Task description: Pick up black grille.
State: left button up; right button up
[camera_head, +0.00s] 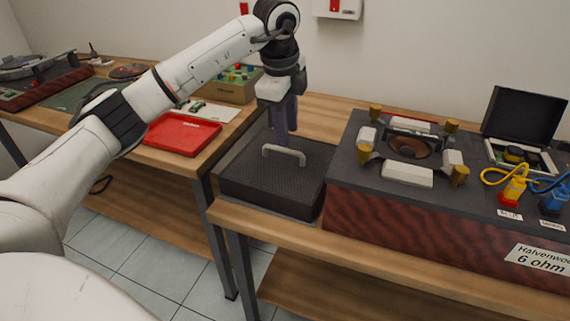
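The black grille (270,190) is a dark, box-shaped piece with a perforated top and a light grey handle (284,153) standing up from its middle. It sits on a dark tray or base on the wooden bench, left of the large speaker cabinet. My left gripper (285,132) points down just above and behind the handle, with its dark fingers close to it. I cannot tell whether the fingers touch the handle, nor whether they are open or shut, as they overlap from this angle. My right gripper is not in view.
The speaker cabinet (400,215), with an opening, white blocks, brass posts and blue and yellow cables, stands right of the grille. An open black case (521,120) is behind. A red tray (182,134) lies on the left bench. A wall box (338,8) hangs behind.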

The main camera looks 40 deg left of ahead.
aim_at(286, 150)
pick_arm(q)
jog(key=f, duration=0.5)
jog(key=shift+w+a, duration=0.15)
jog(key=shift+a, duration=0.25)
jog(key=shift+w+f, duration=0.1)
jog(key=shift+f, duration=0.3)
grip_shut()
jog(key=shift+r, duration=0.1)
dwell(0.6)
